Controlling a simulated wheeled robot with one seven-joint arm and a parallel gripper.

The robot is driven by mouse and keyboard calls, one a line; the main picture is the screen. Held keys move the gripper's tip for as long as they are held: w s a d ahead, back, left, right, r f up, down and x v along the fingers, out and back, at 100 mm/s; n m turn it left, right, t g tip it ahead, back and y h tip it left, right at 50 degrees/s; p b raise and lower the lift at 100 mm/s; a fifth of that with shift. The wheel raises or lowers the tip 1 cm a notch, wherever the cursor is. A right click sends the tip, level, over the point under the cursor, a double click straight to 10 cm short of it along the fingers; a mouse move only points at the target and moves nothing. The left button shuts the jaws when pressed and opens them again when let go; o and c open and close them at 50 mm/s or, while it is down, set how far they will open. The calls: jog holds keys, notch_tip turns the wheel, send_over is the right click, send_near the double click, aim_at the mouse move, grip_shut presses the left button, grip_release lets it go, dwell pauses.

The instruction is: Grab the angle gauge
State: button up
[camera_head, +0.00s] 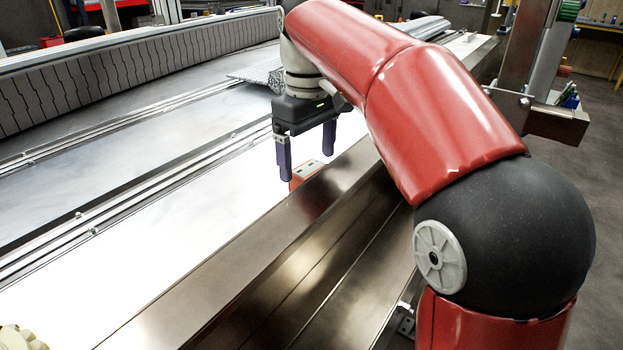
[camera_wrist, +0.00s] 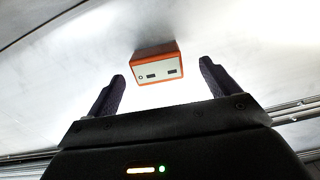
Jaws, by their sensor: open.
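My gripper (camera_head: 306,166) is open and empty, pointing down above the gauge. Its two dark fingers (camera_wrist: 162,72) are spread wider than the gauge in the wrist view. I see no contact with it.
A raised metal side rail (camera_head: 250,262) runs along the conveyor close to the gauge. The bright conveyor surface (camera_head: 170,245) to the left is mostly clear. A pale yellowish object (camera_head: 20,338) is at the lower left corner.

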aim_at(311, 169)
jog(key=f, duration=0.2)
jog(key=f+b, duration=0.1)
jog(key=f, duration=0.1)
jog(key=shift+w+d+f, duration=0.1)
jog(key=shift+d+f, duration=0.1)
jog(key=shift+f, duration=0.05)
